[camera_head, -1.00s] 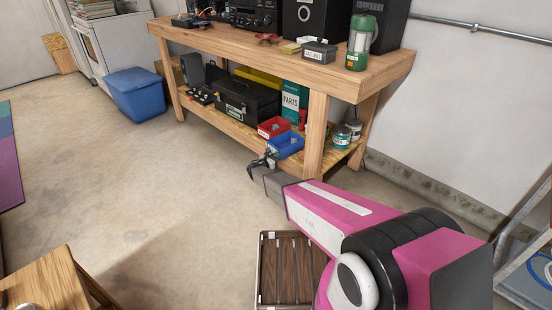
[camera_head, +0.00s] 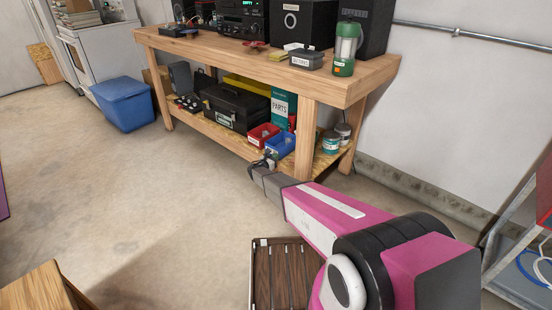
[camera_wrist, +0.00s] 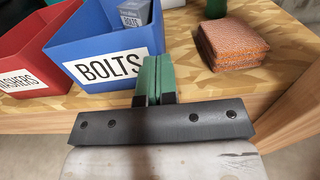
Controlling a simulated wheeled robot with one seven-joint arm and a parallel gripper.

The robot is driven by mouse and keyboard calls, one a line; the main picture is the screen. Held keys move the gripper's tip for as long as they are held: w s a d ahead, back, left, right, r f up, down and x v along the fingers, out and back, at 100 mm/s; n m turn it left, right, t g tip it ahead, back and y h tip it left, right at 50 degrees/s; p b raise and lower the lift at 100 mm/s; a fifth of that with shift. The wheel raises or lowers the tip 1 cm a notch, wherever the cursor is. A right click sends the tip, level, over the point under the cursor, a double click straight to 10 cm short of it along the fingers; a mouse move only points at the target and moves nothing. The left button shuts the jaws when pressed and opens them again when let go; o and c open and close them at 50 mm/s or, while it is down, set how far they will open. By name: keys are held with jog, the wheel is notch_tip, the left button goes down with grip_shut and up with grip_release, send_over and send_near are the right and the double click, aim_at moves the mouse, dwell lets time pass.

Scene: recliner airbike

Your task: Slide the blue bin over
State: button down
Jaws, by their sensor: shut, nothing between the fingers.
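The blue bin (camera_head: 280,146), labelled BOLTS, sits on the workbench's lower shelf. In the wrist view the blue bin (camera_wrist: 105,50) is at upper left, with a small grey box (camera_wrist: 134,12) inside it. My gripper (camera_head: 263,162) is at the shelf's front edge, in front of the bin in the head view. In the wrist view my gripper (camera_wrist: 154,75) is shut and empty, its green pads together at the bin's front right corner. I cannot tell whether the pads touch the bin.
A red WASHERS bin (camera_wrist: 33,50) stands left of the blue bin. A reddish-brown stack of pads (camera_wrist: 232,42) lies to its right on the shelf (camera_wrist: 190,85), with bare shelf between. A bench leg (camera_head: 304,140) and paint cans (camera_head: 332,142) are right of the bins.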

jog(key=v, duration=1.3)
